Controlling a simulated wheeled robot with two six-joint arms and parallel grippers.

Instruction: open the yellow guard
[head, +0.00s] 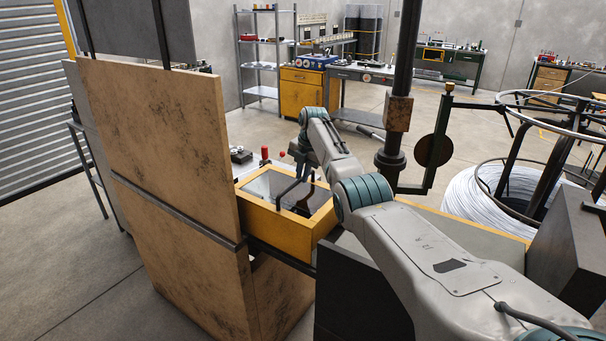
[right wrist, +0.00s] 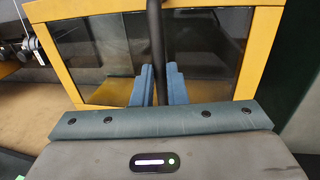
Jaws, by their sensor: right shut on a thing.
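The yellow guard (head: 270,219) is a yellow frame around dark see-through panes, beside the tall worn tan panel. It appears to lie down flat over the machine in the head view. In the right wrist view its yellow frame (right wrist: 259,50) fills the upper part. A dark bar handle (right wrist: 155,40) runs up the middle in front of the panes. My right gripper (right wrist: 160,82) has its blue fingers on both sides of this bar and is shut on it. In the head view my right arm partly hides the guard's right side. My left gripper is not in view.
The tall tan panel (head: 165,150) stands left of the guard. A dark vertical post (head: 404,70) rises behind my right arm. A wire coil (head: 490,195) and a dark block (head: 572,245) are at the right. Open floor (head: 440,125) lies behind.

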